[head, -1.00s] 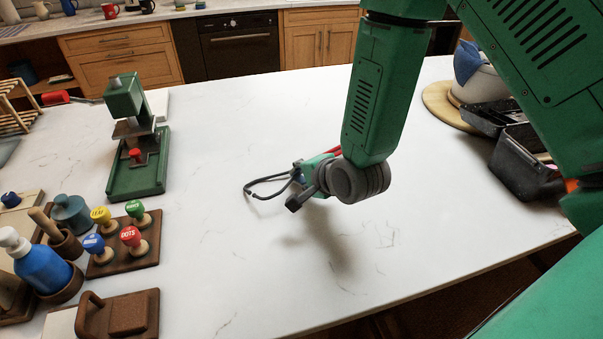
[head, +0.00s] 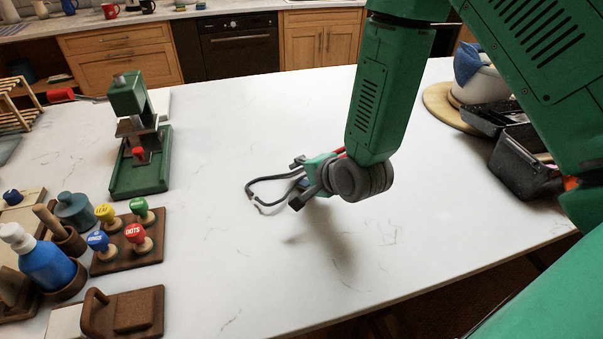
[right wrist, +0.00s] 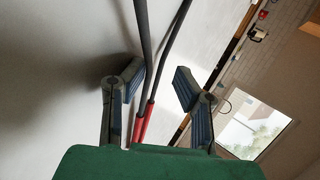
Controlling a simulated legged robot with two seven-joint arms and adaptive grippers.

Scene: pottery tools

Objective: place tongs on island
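The tongs (head: 272,178) have dark, thin, bent arms and red handles. They are at the middle of the white island top (head: 240,260), with their dark ends pointing left. My right gripper (head: 297,182) is around them, low over the island. In the right wrist view the tongs (right wrist: 148,60) run between the two spread fingers of the gripper (right wrist: 160,84), with a clear gap on the right finger's side. The tongs lie close to the left finger; I cannot tell whether they touch it. My right wrist hides part of the handles. My left gripper is not in view.
A green press (head: 143,170) stands at the left. Stamps on a wooden block (head: 125,258), a blue bottle (head: 45,265) and a brown block tool (head: 130,312) are at the front left. Black trays (head: 525,170) stand at the right. The island's middle is mostly clear.

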